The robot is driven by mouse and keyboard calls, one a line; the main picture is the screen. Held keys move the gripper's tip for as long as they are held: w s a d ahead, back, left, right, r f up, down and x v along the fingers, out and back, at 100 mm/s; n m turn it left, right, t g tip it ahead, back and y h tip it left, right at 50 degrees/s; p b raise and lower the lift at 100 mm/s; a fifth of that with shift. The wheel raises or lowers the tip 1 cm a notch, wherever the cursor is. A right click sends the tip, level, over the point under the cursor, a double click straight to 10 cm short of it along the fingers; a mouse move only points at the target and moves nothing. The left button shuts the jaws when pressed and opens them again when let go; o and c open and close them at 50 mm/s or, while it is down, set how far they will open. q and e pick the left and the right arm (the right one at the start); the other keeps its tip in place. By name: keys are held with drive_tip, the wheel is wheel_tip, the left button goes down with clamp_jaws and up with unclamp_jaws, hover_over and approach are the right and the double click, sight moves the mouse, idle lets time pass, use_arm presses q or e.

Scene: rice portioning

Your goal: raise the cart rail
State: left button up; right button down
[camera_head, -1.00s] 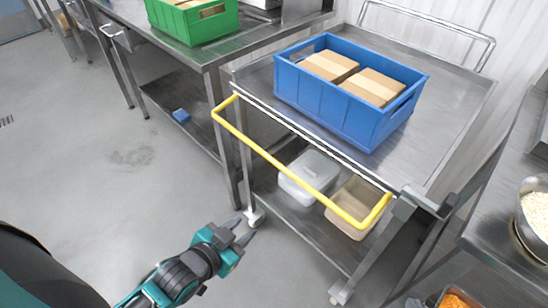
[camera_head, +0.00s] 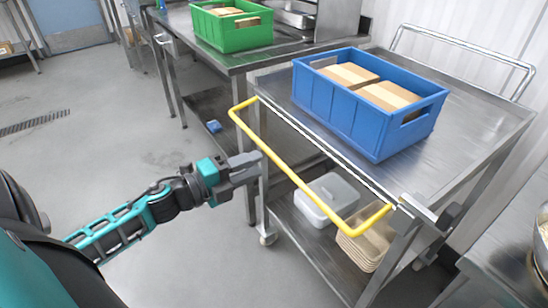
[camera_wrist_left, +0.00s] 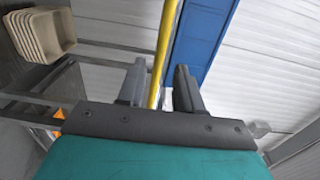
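The yellow cart rail (camera_head: 298,180) is a U-shaped bar at the near side of the metal cart (camera_head: 470,135). It sticks out from the cart's edge, slanting across the view below the cart top. My left gripper (camera_head: 252,168) is close to the rail's left half, just left of and below the bar in the head view. In the left wrist view the gripper (camera_wrist_left: 160,88) is open, with the rail (camera_wrist_left: 161,50) appearing in the gap between its fingers. I cannot tell whether the fingers touch it. My right gripper is out of view.
A blue crate (camera_head: 340,108) with cartons stands on the cart top. A white lidded box (camera_head: 327,198) and stacked tan trays (camera_head: 368,245) are on its lower shelf. A green crate (camera_head: 232,32) is on the bench behind. The floor at left is clear.

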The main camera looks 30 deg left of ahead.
sight(274, 155)
use_arm(q)
drive_tip(key=shift+x, duration=3.15)
clamp_jaws()
